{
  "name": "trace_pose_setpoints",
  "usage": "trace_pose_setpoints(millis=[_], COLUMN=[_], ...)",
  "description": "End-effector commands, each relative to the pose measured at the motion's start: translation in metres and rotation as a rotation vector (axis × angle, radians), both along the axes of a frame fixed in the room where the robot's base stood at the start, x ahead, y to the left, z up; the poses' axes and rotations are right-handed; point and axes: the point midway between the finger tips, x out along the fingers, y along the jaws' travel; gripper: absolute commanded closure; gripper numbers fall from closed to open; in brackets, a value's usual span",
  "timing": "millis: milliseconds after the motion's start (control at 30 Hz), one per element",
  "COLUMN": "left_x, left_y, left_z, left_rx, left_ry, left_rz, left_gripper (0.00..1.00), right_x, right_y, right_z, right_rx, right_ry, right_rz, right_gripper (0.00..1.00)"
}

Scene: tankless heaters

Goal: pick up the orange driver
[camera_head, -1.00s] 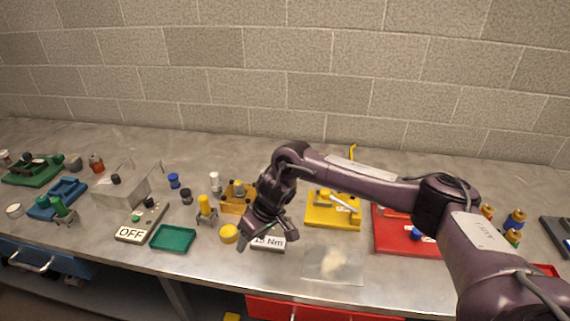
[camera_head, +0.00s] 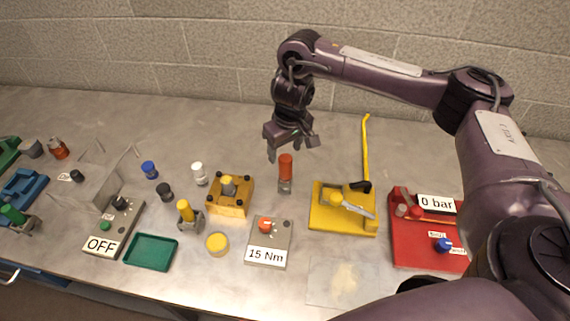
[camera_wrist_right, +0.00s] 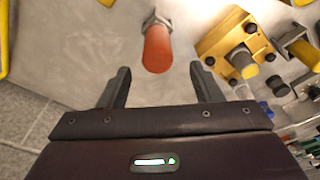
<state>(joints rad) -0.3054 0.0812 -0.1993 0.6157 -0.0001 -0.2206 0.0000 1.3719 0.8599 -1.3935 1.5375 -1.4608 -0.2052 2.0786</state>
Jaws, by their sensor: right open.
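The orange driver (camera_head: 286,168) stands upright on the bench in the head view, its orange handle up and a grey metal part at its base. In the right wrist view the orange driver (camera_wrist_right: 157,48) lies ahead of and between the fingers, not held. My right gripper (camera_head: 291,152) is open and empty, just above and beside the handle in the head view; its two fingers also show in the right wrist view (camera_wrist_right: 160,82). My left gripper is not in view.
A yellow block fixture (camera_head: 238,207) stands left of the driver, and a yellow press with a tall lever (camera_head: 325,222) stands right. A grey box labelled 15 Nm (camera_head: 262,256) is in front. A red 0 bar station (camera_head: 405,255) is farther right. Bare bench lies behind the driver.

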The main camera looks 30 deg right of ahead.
Motion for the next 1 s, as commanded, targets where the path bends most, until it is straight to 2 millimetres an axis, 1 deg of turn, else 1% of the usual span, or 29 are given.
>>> trace_pose_setpoints(millis=[33, 167, 333, 400, 500, 600, 767, 867, 1000], left_x=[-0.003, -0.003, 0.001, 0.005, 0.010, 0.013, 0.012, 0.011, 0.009], left_y=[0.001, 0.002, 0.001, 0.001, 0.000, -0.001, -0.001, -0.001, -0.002], left_z=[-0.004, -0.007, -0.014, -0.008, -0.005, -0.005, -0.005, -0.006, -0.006], left_rx=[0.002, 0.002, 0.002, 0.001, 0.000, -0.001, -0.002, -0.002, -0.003], left_ry=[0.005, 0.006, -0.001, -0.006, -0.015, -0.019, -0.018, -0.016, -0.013], left_rz=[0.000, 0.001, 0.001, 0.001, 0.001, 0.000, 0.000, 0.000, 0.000], left_gripper=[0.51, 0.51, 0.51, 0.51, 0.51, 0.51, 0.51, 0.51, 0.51], right_x=[0.000, 0.001, 0.003, 0.004, 0.006, 0.007, 0.007, 0.007, 0.007], right_y=[0.001, 0.000, -0.002, -0.003, -0.003, -0.003, -0.003, -0.003, -0.003], right_z=[-0.009, -0.021, -0.045, -0.050, -0.059, -0.063, -0.063, -0.063, -0.063], right_rx=[0.002, 0.002, 0.003, 0.000, 0.000, 0.000, 0.001, 0.001, 0.001], right_ry=[0.003, 0.003, 0.004, 0.004, 0.002, 0.001, 0.000, 0.000, 0.000], right_rz=[0.000, -0.001, -0.001, 0.000, 0.001, 0.001, 0.001, 0.001, 0.001], right_gripper=[0.41, 0.41, 0.41, 0.41, 0.41, 0.41, 0.41, 0.53, 0.71])
